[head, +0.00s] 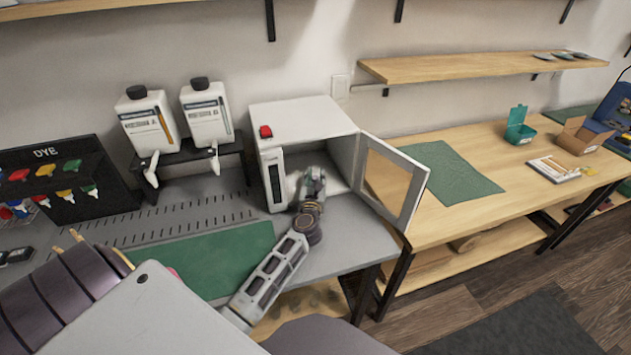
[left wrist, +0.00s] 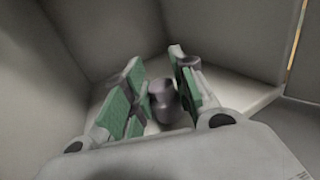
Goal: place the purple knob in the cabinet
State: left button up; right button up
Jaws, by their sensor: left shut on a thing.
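The white cabinet (head: 305,120) stands on the grey bench with its glass-paned door (head: 392,182) swung open to the right. My left gripper (head: 308,183) reaches into the cabinet's open front. In the left wrist view, the left gripper (left wrist: 158,85) has its green-padded fingers around the purple knob (left wrist: 163,103), which looks dark greyish purple. The gripper is shut on the knob, inside the cabinet, with the inner walls around it. I cannot tell whether the knob touches the cabinet floor. The knob is hidden in the head view. My right gripper is not in view.
Two white dye bottles (head: 150,125) stand on a black holder left of the cabinet. A green mat (head: 210,260) lies on the bench in front. The open door stands close to the right of my forearm. A wooden table (head: 480,160) is further right.

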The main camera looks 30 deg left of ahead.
pick_arm(q)
jog(key=shift+f, duration=0.2)
dwell(0.4)
jog(key=o, duration=0.9)
jog(key=shift+c, duration=0.2)
jog(key=shift+r, duration=0.2)
